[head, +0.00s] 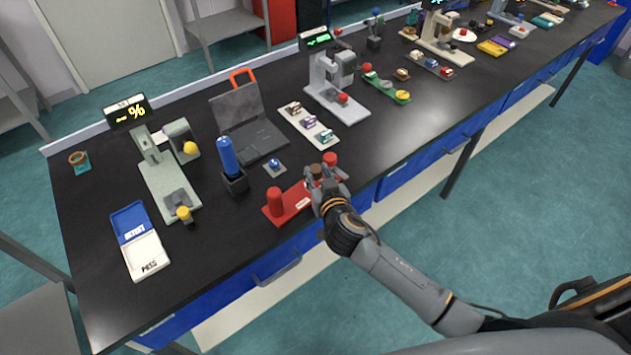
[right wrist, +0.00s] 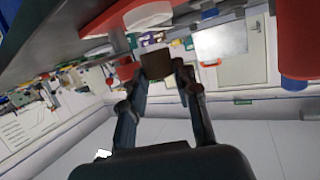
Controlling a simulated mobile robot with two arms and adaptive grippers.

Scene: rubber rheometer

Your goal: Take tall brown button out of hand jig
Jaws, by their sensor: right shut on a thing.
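The red hand jig (head: 291,207) lies near the front edge of the black bench. It has a red post (head: 274,201) at its left end and a red knob (head: 330,159) near its right end. The tall brown button (head: 316,170) shows at the jig's right part, just beyond my right gripper (head: 322,188). In the right wrist view, my right gripper (right wrist: 158,72) is shut on the brown button (right wrist: 156,64), which sits between the fingertips. A pale round part (right wrist: 148,17) shows close by it, with the red jig behind (right wrist: 108,14). I cannot tell whether the button touches the jig. My left gripper is not in view.
A blue cylinder in a black holder (head: 232,175) and a small blue button on a grey plate (head: 275,167) stand left of and behind the jig.

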